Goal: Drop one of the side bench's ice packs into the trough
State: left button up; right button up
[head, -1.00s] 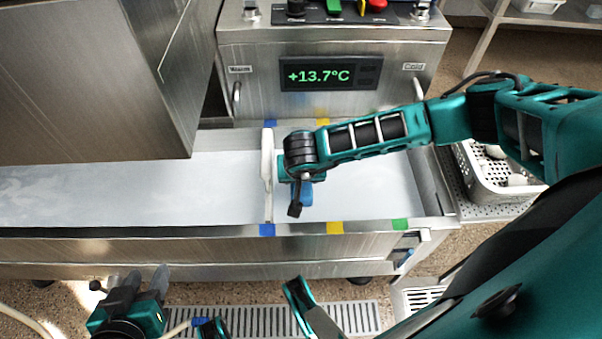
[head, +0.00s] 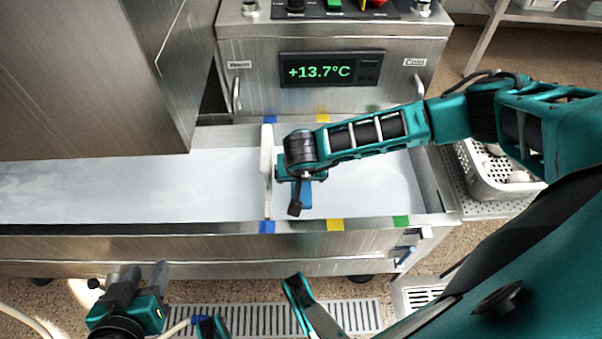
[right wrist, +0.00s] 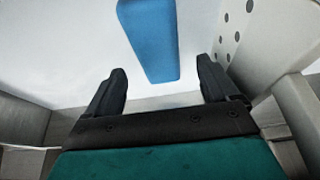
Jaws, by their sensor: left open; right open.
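A blue ice pack (head: 304,196) is at the right part of the steel trough (head: 150,243), below my right gripper (right wrist: 160,67). In the right wrist view the ice pack (right wrist: 150,42) appears apart from both fingers, over the trough's pale floor. In the head view my right wrist hides part of the pack. My left gripper (head: 146,272) is open and empty in front of the trough, at lower left. The side bench cannot be made out for certain.
A white perforated divider (head: 266,160) stands across the trough, just left of my right gripper. A white perforated basket (head: 478,182) with pale items stands to the right. A steel housing (head: 90,80) overhangs the trough's left part. A panel (head: 331,70) reads +13.7°C.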

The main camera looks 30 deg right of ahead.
jog(key=shift+r, duration=0.1)
jog(key=p+v, duration=0.2)
jog(key=v, duration=0.4)
jog(key=shift+p, duration=0.3)
pick_arm(q)
jog(key=shift+s+a+r+p, duration=0.15)
jog(key=shift+a+r+p, duration=0.15)
jog(key=shift+r+p, duration=0.2)
jog(key=shift+s+a+r+p, duration=0.15)
jog(key=shift+a+r+p, duration=0.15)
jog(key=shift+r+p, duration=0.15)
pick_arm(e)
jog(key=v, duration=0.6)
jog(key=shift+s+r, duration=0.15)
jog(key=shift+r, duration=0.2)
pick_arm(q)
jog(key=shift+r, duration=0.1)
